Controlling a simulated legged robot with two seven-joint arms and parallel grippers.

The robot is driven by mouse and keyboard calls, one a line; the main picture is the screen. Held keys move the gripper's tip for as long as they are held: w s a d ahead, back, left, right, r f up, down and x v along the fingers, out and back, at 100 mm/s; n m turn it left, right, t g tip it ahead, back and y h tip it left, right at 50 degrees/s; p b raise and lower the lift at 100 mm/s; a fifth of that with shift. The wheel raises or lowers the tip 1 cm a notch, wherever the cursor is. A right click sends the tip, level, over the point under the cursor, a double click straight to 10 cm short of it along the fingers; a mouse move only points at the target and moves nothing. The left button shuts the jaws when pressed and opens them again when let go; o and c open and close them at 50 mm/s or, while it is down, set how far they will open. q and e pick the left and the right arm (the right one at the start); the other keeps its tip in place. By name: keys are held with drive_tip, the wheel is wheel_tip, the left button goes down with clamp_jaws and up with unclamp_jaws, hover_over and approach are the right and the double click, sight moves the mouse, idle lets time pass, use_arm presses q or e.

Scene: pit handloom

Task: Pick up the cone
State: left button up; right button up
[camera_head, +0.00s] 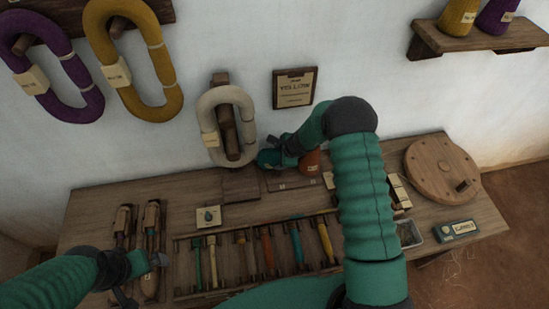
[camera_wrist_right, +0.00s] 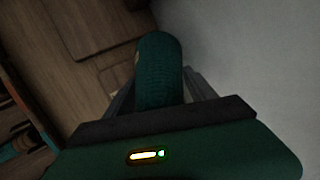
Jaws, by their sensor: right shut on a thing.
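A teal yarn cone (camera_wrist_right: 158,65) sits between the fingers of my right gripper (camera_wrist_right: 158,90) in the right wrist view. The gripper is shut on it. In the head view my right gripper (camera_head: 282,157) is at the back of the table near the wall, with the teal cone (camera_head: 268,158) partly hidden by the hand. A rust-orange cone (camera_head: 311,164) stands just right of it, partly covered by my right arm. My left gripper (camera_head: 143,278) is open and empty at the front left, near the wooden shuttles (camera_head: 152,235).
The wooden table (camera_head: 88,205) holds a rack of coloured bobbins (camera_head: 232,262), a round wooden disc (camera_head: 440,168) and a small labelled box (camera_head: 456,231). A cream hank (camera_head: 213,101) hangs close behind the right gripper. Yellow (camera_head: 459,14) and purple (camera_head: 497,16) cones stand on a shelf.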

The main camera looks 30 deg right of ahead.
drive_tip(key=shift+c, duration=1.1)
drive_tip(key=shift+d+r, duration=0.1)
drive_tip(key=shift+c, duration=0.3)
drive_tip(key=shift+r, duration=0.1)
